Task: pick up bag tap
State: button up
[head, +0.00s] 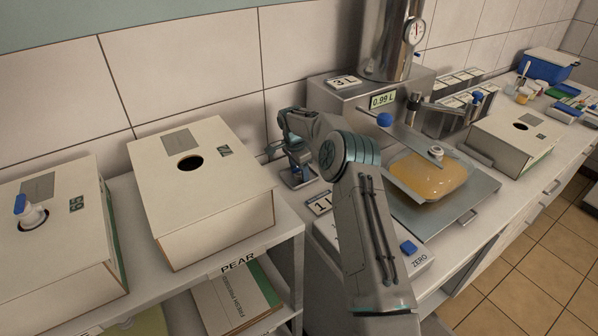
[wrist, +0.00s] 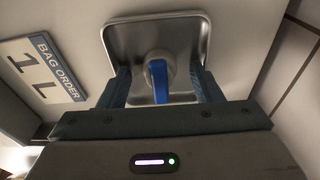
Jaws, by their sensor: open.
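The bag tap (wrist: 157,80), with a pale round body and a blue lever, sits in a small steel tray (wrist: 193,28) in the wrist view. My gripper (wrist: 164,84) is open, with one finger on each side of the tap. I cannot tell whether either finger touches it. In the head view, my gripper (head: 298,174) is low over the counter behind my arm, with a bit of blue between its fingers. A clear bag of orange liquid (head: 428,178) with a white spout lies on a steel platform (head: 462,207), partly behind my arm.
A cream box with an empty hole (head: 200,200) is left of my gripper. Another box (head: 60,250) has a blue-handled tap (head: 31,213). The steel filling machine (head: 345,95) stands behind my arm.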

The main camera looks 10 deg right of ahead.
jog(key=c, duration=1.1)
jog(key=shift+r, duration=0.15)
